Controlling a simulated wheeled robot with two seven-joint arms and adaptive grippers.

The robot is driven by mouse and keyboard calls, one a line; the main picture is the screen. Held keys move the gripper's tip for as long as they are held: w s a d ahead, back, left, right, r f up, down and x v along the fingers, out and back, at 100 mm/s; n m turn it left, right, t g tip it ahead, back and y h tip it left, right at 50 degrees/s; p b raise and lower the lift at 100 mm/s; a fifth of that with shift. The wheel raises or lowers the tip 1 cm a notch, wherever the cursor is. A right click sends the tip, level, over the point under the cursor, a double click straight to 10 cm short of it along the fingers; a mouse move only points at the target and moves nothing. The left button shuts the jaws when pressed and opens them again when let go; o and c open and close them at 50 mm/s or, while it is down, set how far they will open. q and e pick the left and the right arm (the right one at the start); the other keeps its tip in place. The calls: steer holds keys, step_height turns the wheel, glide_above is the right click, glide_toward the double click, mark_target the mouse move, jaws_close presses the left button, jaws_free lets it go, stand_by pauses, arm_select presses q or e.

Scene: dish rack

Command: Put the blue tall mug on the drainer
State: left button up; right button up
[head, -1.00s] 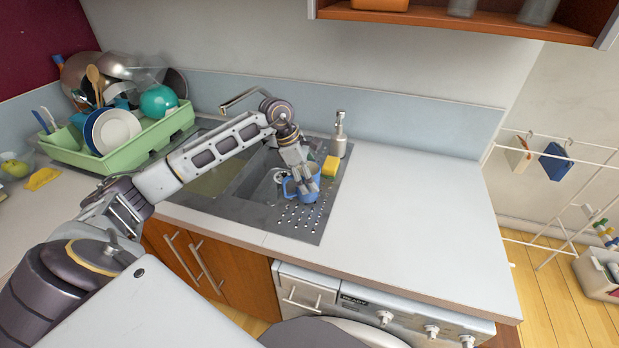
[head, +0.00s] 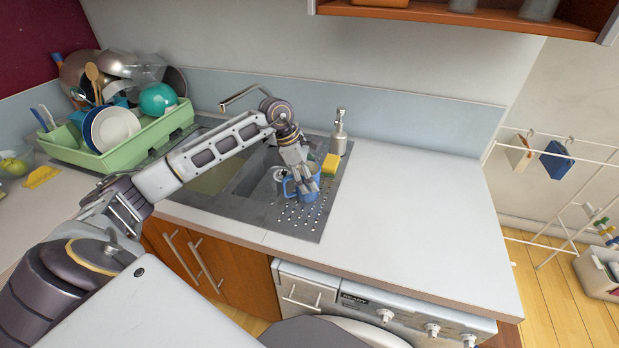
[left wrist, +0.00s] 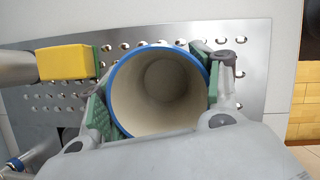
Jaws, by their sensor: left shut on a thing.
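The blue tall mug (head: 291,190) is at the perforated drainer (head: 303,216) of the sink, upright, its handle towards the left. My left gripper (head: 307,186) is shut on it from above. In the left wrist view the mug (left wrist: 158,90) shows its blue rim and cream inside, with the green pads of my left gripper (left wrist: 158,95) on both sides of it. The drainer (left wrist: 255,60) lies beneath it; whether the mug's base touches the metal is hidden. My right gripper is not in view.
A yellow sponge (head: 330,165) and a soap dispenser (head: 339,135) stand just behind the mug. The sink basin (head: 250,178) is to its left. A green dish rack (head: 140,143) full of dishes is far left. The counter (head: 420,210) to the right is clear.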

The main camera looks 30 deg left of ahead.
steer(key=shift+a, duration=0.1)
arm_select(q)
steer(key=shift+f, duration=0.1)
steer(key=o, duration=1.1)
steer(key=shift+o, duration=1.1)
steer(key=shift+v, duration=5.95)
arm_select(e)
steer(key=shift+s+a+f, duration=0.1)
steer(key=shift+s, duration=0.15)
